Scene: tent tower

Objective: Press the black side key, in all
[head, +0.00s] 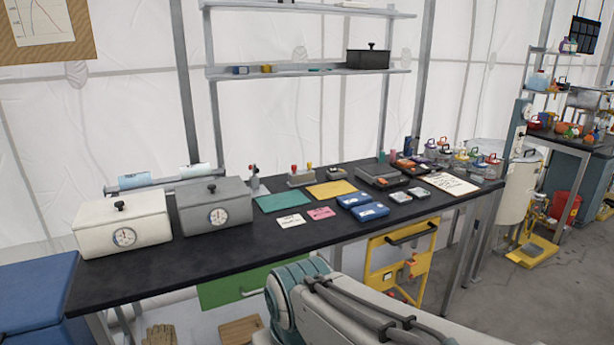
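I cannot make out a black side key on anything at this size. A grey device with a dark top (379,177) stands towards the right of the black bench (235,246). A small grey device (337,174) is left of it, and a base with red and yellow knobs (301,179) is further left. Two blue boxes (370,212) and two small grey-black boxes (401,197) lie in front of the grey device. My arm enters at the bottom, in front of the bench; my gripper is outside the view.
A white box (93,230) and a grey box (232,213), both with dials, stand on the bench's left. Coloured sheets (283,200) lie mid-bench. A yellow drawer unit (375,270) and a green drawer (230,288) are below.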

